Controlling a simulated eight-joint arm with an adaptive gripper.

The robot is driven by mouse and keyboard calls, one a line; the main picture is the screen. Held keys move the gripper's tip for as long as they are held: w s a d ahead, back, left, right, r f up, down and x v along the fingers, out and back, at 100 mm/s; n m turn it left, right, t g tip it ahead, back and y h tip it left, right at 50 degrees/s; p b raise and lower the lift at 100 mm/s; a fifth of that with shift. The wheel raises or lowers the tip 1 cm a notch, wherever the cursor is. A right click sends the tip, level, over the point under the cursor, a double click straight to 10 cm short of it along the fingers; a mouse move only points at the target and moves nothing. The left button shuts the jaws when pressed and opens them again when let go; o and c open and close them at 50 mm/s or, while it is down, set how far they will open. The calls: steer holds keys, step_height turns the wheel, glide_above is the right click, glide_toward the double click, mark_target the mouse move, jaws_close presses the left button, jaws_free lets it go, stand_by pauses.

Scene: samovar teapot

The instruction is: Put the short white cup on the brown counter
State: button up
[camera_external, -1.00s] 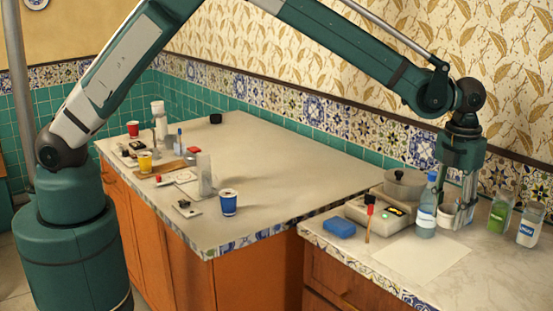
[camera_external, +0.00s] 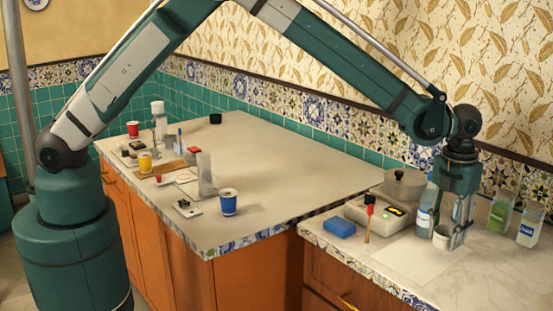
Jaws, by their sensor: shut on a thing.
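The short white cup (camera_external: 441,238) is at the fingertips of my gripper (camera_external: 456,240), above or on the right-hand counter, beside the white sheet. My gripper points down and is shut on the cup's right side. The fingers hide part of the cup. I cannot tell whether the cup's base touches the surface. The right-hand counter (camera_external: 480,275) has a pale marbled top and brown wooden fronts. The larger left counter (camera_external: 290,190) also has a pale top and brown fronts.
A blue-labelled bottle (camera_external: 425,213) stands just left of my gripper. A grey pot (camera_external: 404,186) is behind it. Two jars (camera_external: 501,212) stand to the right. A blue sponge (camera_external: 339,228) and a red-topped brush (camera_external: 369,215) are left. The white sheet (camera_external: 405,258) is clear.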

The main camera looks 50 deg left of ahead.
mark_target(443, 244)
steer(key=shift+f, duration=1.85)
steer(key=shift+f, duration=0.1)
steer(key=o, duration=0.8)
step_height(443, 244, up, 12)
steer(key=shift+r, duration=0.15)
